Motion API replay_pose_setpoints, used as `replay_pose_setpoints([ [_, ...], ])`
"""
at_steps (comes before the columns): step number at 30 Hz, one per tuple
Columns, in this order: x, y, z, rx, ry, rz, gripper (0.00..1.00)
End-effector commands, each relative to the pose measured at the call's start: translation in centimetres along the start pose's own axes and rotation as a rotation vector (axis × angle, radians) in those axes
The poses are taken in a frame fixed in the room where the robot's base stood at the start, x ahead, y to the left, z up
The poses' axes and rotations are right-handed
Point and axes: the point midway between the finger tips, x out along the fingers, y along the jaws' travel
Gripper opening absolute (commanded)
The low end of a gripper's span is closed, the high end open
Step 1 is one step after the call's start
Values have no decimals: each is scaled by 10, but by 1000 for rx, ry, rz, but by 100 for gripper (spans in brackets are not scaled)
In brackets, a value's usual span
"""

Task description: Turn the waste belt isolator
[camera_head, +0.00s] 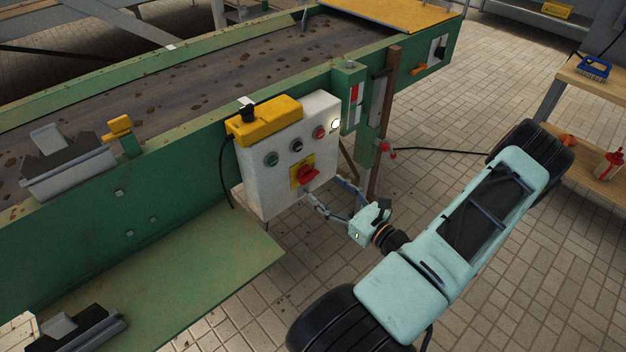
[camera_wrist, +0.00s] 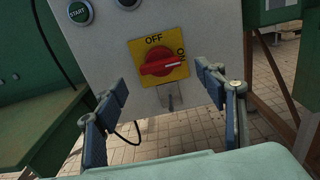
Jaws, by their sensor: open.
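The waste belt isolator (camera_head: 308,174) is a red rotary knob on a yellow plate, low on the front of a white control box (camera_head: 262,190). In the wrist view the knob (camera_wrist: 158,62) lies about level, its white mark pointing right to ON; OFF is printed above it. My gripper (camera_head: 326,190) is open and empty, just in front of the box. In the wrist view its fingers (camera_wrist: 164,86) are spread left and right of the knob, with the tips slightly lower. They look apart from the knob; the exact gap cannot be told.
A green START button (camera_wrist: 80,12) sits upper left of the isolator, with other buttons and a lamp on the box. A yellow cover (camera_head: 268,122) tops it. The green conveyor frame (camera_head: 185,175) stands behind, a green shelf (camera_head: 215,275) lower left.

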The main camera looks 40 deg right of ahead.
Motion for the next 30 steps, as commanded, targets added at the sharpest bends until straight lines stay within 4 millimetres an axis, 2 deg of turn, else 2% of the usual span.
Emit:
replay_pose_setpoints([
  [3, 24, 1, -1, 0, -1, 4, 64],
  [9, 53, 1, -1, 0, 0, 4, 64],
  [15, 64, 1, -1, 1, 2, 2, 64],
  [22, 64, 1, 0, 0, 2, 2, 64],
  [30, 64, 1, 0, 0, 2, 2, 36],
])
